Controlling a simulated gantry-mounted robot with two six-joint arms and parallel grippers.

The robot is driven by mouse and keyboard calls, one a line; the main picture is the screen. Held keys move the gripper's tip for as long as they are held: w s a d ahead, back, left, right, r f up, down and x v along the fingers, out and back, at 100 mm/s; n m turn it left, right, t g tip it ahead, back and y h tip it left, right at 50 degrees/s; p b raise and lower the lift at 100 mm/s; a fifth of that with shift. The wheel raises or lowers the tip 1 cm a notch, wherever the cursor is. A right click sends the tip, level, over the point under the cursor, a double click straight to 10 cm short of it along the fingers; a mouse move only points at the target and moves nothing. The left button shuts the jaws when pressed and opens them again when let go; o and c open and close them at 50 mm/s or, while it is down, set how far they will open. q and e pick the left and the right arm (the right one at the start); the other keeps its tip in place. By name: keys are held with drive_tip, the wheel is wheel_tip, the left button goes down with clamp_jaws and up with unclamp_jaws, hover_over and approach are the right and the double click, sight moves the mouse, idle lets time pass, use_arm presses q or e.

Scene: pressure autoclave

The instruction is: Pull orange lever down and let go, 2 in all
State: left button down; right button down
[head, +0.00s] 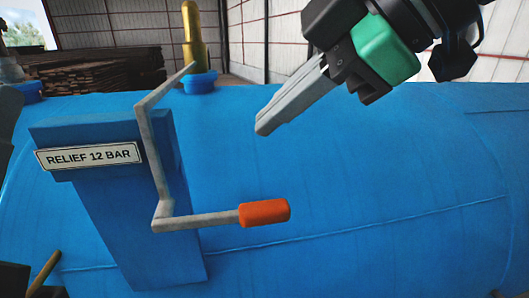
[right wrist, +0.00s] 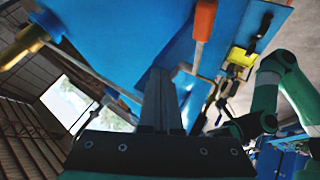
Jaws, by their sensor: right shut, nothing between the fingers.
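The orange lever grip (head: 264,212) is at the end of a bent grey lever arm (head: 157,165) on a blue bracket in the head view. The grip points right and sits low in front of the blue vessel. The grip also shows in the right wrist view (right wrist: 204,20). My right gripper (head: 262,129) is above the grip, apart from it, with its fingers together and nothing between them. Its fingers show in the right wrist view (right wrist: 160,75). My left gripper is not clearly in view.
The blue vessel (head: 380,170) fills most of the head view. A label plate reading RELIEF 12 BAR (head: 88,156) is on the bracket. A brass fitting (head: 192,40) stands on top of the vessel. Stacked timber (head: 90,75) lies behind. The space right of the grip is clear.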

drive_tip(key=f, duration=0.2)
drive_tip(key=b, duration=0.4)
hover_over(273, 208)
wheel_tip(273, 208, down, 5)
drive_tip(key=shift+f+b, duration=0.7)
drive_tip(key=shift+f, duration=0.1)
idle(1.1)
drive_tip(key=shift+f+b, duration=0.4)
drive_tip(key=shift+f, duration=0.05)
